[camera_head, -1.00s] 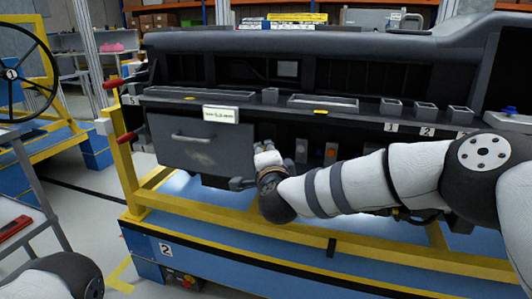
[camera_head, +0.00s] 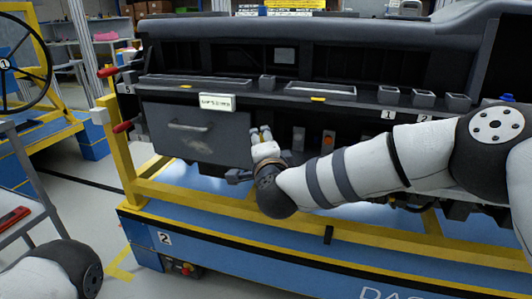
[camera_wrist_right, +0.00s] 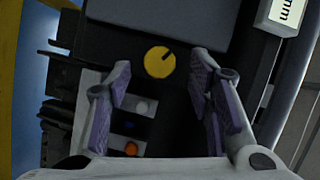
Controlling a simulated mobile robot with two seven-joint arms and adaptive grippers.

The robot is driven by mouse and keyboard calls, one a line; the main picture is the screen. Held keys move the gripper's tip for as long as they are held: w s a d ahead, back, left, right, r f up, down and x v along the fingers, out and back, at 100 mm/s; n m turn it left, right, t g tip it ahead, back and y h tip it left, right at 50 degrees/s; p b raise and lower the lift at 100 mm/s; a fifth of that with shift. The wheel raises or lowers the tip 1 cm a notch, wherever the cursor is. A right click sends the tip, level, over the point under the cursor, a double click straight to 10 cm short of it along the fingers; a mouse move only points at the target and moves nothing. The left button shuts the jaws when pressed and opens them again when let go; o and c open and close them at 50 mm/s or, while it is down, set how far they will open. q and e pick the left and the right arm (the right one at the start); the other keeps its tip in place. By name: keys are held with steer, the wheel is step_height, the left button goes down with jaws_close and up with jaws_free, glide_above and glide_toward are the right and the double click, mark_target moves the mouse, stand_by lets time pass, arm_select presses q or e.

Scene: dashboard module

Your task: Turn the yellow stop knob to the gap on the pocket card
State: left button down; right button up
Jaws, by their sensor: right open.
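The yellow stop knob (camera_wrist_right: 160,62) shows in the right wrist view, round, with a dark mark on its upper right part. It sits on a dark panel and is hidden behind my gripper in the head view. My right gripper (camera_wrist_right: 162,85) is open, with one finger on either side of the knob in the picture; contact is not visible. In the head view the right gripper (camera_head: 262,134) is at the dashboard front, right of the drawer. A white card (camera_head: 217,102) stands above the drawer; its print is too small to read. My left gripper is out of view.
The grey drawer (camera_head: 195,133) with a handle is left of my gripper. Orange (camera_head: 328,138) and grey (camera_head: 298,136) controls are to its right. A yellow rail (camera_head: 210,203) runs below. In the wrist view, white, blue and orange buttons lie below the knob.

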steer(key=s+d+r, duration=0.1)
steer(key=s, duration=0.8)
steer(key=shift+s+r, duration=0.25)
steer(key=shift+s, duration=0.15)
steer(key=s+d+f+n+g+y+p, duration=0.15)
steer(key=s+f+n+g, duration=0.25)
steer(key=s+f, duration=0.6)
steer(key=s+d+f+n+g+p, duration=0.1)
steer(key=s+d+f+n+g, duration=0.25)
steer(key=s+f, duration=0.65)
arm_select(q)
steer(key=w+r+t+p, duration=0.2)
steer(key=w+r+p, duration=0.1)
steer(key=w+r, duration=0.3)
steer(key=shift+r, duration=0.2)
arm_select(e)
steer(key=s+d+f+n+g+h, duration=0.1)
steer(key=s+d, duration=0.4)
steer(key=s, duration=0.5)
steer(key=s+d+f+n+g+h, duration=0.1)
steer(key=s+d+f+n+g, duration=0.2)
steer(key=s, duration=0.8)
steer(key=s+d+f+n+g+h, duration=0.1)
steer(key=s+d+f+n+g, duration=0.1)
steer(key=s+d+g, duration=0.5)
steer(key=s+f, duration=0.1)
steer(key=s, duration=0.3)
steer(key=shift+d+f, duration=0.3)
steer(key=shift+f, duration=0.05)
